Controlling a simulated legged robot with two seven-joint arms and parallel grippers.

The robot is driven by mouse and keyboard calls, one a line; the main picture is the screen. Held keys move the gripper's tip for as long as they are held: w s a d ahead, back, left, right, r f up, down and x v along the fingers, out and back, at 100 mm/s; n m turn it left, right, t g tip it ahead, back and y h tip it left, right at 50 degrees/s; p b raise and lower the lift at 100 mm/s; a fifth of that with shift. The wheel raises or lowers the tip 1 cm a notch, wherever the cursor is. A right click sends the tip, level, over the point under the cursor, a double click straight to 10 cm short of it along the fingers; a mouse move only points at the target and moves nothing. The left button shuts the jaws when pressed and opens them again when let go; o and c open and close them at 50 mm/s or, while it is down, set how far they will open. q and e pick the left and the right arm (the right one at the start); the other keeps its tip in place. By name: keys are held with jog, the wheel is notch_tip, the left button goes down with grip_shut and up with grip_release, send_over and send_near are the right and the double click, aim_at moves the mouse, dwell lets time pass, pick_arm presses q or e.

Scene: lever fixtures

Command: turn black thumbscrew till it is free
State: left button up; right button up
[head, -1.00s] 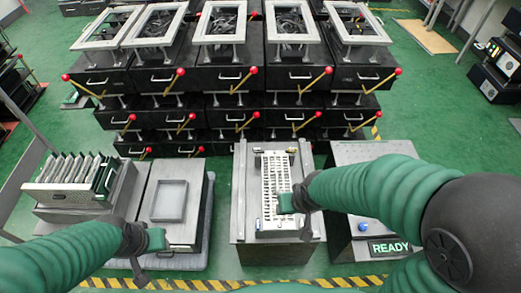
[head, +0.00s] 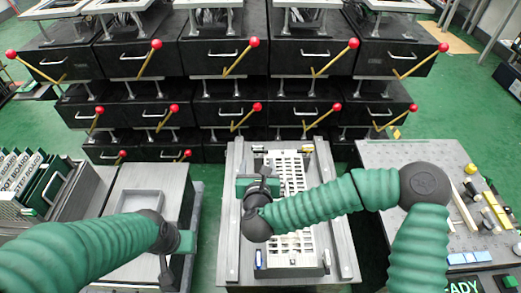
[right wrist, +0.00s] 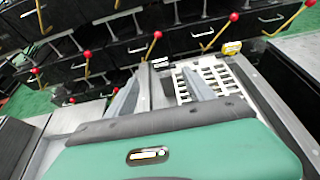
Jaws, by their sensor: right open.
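The white slotted board (head: 295,190) lies in a grey metal fixture (head: 338,235) in the middle of the head view. I cannot make out the black thumbscrew for certain; small dark parts sit at the board's far end. My right gripper (head: 258,187) is over the left side of the board, partly hidden by its own wrist. In the right wrist view its two grey fingers (right wrist: 167,92) are apart with nothing seen between them, pointing at the board's far end (right wrist: 205,80). My left gripper (head: 178,258) is over the grey bench at left; its jaws are unclear.
A shallow grey tray (head: 140,201) lies on the left bench beside a rack of labelled boards (head: 40,180). Black drawer units with red-knobbed levers (head: 253,43) stand behind. A grey panel (head: 400,155) with small parts and a green READY sign (head: 463,288) is at right.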

aim_at(258, 147)
jog(key=b+x, duration=0.1)
jog(key=x, duration=0.3)
jog(key=b+x, duration=0.2)
jog(key=x, duration=0.3)
jog(key=b+x, duration=0.1)
jog(key=x, duration=0.3)
jog(key=shift+w+f+b, duration=0.2)
jog(key=shift+f+b, duration=0.2)
jog(key=shift+w, duration=0.25)
grip_shut()
jog(key=shift+r, duration=0.1)
